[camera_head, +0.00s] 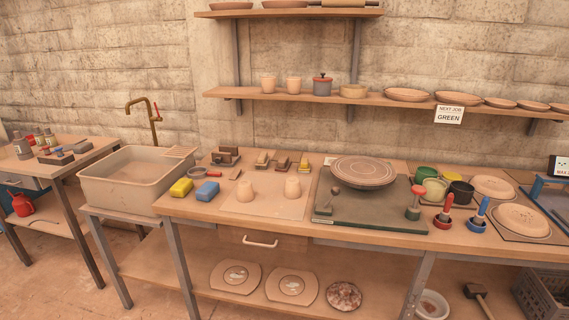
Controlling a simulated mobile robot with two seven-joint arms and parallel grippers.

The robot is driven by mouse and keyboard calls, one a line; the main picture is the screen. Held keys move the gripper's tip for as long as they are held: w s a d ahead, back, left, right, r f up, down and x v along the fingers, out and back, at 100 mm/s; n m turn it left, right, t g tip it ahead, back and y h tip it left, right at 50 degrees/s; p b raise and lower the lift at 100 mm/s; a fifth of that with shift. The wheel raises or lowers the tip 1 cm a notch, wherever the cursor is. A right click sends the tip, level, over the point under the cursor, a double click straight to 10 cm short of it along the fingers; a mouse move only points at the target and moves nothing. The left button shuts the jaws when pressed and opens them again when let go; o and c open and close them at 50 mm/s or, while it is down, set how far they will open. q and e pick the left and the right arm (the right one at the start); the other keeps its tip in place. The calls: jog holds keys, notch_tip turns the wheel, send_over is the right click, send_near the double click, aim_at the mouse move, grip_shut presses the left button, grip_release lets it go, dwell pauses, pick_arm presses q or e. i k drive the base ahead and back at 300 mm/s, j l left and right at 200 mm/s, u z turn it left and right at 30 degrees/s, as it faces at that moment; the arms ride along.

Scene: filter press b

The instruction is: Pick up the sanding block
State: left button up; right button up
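I cannot tell for sure which thing is the sanding block. Several small block-like tools stand in a row at the back of the workbench: a dark brown one (225,157) and smaller pale-topped ones (262,160) to its right. A dark flat block (56,158) also lies on the left side table, too small to identify. A yellow block (181,187) and a blue block (207,191), which look like sponges, lie at the bench's left front. Neither of my grippers shows in the head view.
A sink (130,190) stands at left. A shelf (390,99) with pottery hangs above the bench.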

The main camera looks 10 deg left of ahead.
aim_at(283, 165)
jog(key=i+j+z, duration=0.15)
jog(key=j+z, duration=0.2)
jog(key=j, duration=1)
jog(key=j+z, duration=0.4)
jog(key=j, duration=0.95)
